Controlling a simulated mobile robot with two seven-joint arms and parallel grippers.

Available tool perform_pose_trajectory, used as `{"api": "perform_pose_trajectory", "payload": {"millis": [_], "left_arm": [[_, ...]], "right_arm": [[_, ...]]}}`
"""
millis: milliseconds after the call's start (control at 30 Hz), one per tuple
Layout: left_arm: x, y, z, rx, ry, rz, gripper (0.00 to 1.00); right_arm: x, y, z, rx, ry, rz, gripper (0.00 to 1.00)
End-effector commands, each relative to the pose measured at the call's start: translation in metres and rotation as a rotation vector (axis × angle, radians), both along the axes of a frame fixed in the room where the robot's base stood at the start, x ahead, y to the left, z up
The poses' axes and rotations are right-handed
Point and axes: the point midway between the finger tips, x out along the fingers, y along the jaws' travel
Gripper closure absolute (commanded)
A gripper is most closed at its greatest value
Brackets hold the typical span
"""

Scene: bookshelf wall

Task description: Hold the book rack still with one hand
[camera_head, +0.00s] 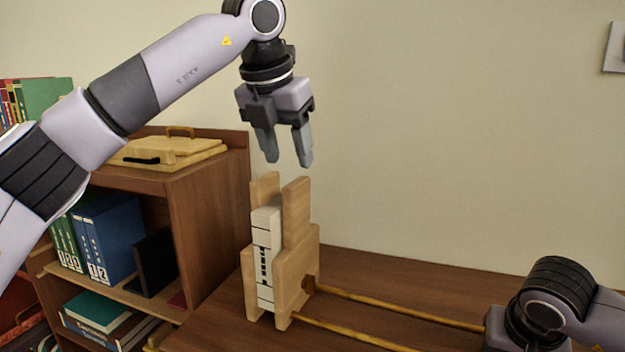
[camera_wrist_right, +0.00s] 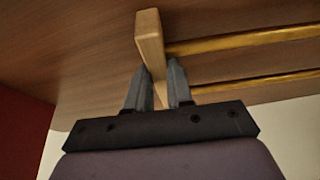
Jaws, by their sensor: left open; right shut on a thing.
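The book rack is pale wood with two rods; its near end (camera_head: 298,265) stands on the brown desk at centre in the head view. A white book with dark marks (camera_head: 264,240) stands upright at this end. My left gripper (camera_head: 288,160) is open and empty, pointing down above the rack's upright end, apart from it. My right gripper (camera_wrist_right: 158,66) is shut on a wooden end piece of the rack (camera_wrist_right: 149,38) in the right wrist view. In the head view only my right wrist shows at lower right; its fingers and that rack end are hidden.
A brown bookshelf (camera_head: 208,225) stands left of the rack, holding blue binders (camera_head: 108,238) and other books. A wooden case (camera_head: 165,152) lies on its top. The desk (camera_head: 385,275) is clear behind the rods, up to the plain wall.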

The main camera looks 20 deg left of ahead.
Motion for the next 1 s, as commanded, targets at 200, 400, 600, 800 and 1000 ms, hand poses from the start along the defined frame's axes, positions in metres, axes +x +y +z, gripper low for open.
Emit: {"api": "perform_pose_trajectory", "payload": {"millis": [200,400,600,800,1000], "left_arm": [[0.012,-0.001,-0.032,0.000,0.002,0.000,0.49],[0.022,-0.003,-0.055,-0.002,0.001,0.000,0.49],[0.027,-0.003,-0.067,-0.002,-0.001,-0.001,0.49],[0.029,-0.003,-0.070,-0.002,-0.001,-0.001,0.49],[0.029,-0.003,-0.069,-0.002,-0.001,-0.001,0.65]], "right_arm": [[0.000,0.001,0.000,0.001,0.000,0.002,1.00],[0.000,0.001,0.000,0.001,0.000,0.002,1.00],[0.000,0.001,0.000,0.001,0.000,0.002,1.00],[0.000,0.001,0.000,0.001,0.000,0.002,1.00],[0.000,0.001,0.000,0.001,0.000,0.002,1.00]]}}
